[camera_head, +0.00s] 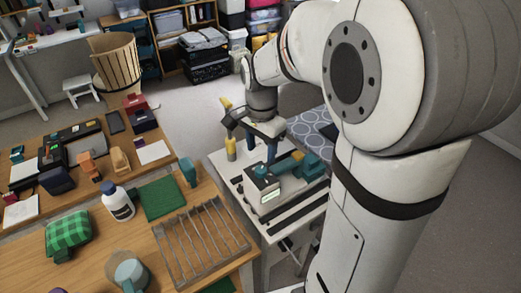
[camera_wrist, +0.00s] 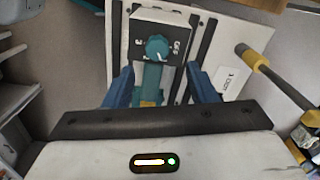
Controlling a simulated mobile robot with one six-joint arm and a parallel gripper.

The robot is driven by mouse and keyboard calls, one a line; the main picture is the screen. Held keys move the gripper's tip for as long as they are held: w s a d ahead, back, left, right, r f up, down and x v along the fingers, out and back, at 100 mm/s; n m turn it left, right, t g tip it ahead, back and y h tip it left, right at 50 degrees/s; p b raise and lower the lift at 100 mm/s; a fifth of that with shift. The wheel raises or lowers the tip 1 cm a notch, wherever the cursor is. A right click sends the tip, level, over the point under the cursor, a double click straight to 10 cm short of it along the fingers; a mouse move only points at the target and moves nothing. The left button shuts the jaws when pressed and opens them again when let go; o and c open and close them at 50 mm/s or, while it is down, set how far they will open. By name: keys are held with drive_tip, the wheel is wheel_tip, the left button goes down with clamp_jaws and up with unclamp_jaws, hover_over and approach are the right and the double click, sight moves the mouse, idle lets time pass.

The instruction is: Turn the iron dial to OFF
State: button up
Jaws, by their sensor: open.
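The iron station is a pale box (camera_wrist: 143,22) with a dark face and a teal round dial (camera_wrist: 157,47). White OFF lettering (camera_wrist: 176,48) shows right of the dial, with other small marks to its left. I cannot tell clearly where the dial points. In the head view the box (camera_head: 264,196) stands on a white bench, with teal parts around it. My gripper (camera_wrist: 162,80) is open and empty. Its two blue fingers are on either side of a teal part just below the dial in the wrist view. In the head view my gripper (camera_head: 263,143) is above the box.
A yellow-and-dark handled tool (camera_wrist: 270,70) and a white labelled card (camera_wrist: 232,82) lie right of the box in the wrist view. A yellow-topped item (camera_head: 231,150) stands at the bench's back left.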

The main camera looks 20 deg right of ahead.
sight(260, 168)
wheel_tip(260, 168, down, 6)
drive_tip(key=shift+f, duration=0.1)
drive_tip(key=shift+c, duration=0.2)
drive_tip(key=c, duration=0.9)
drive_tip(key=shift+d, duration=0.4)
drive_tip(key=shift+c, duration=0.2)
drive_tip(key=shift+a, duration=0.45)
drive_tip(key=n+b, duration=0.1)
drive_tip(key=n, duration=0.5)
drive_tip(key=n+b, duration=0.1)
drive_tip(key=n, duration=0.4)
drive_tip(key=shift+n, duration=0.4)
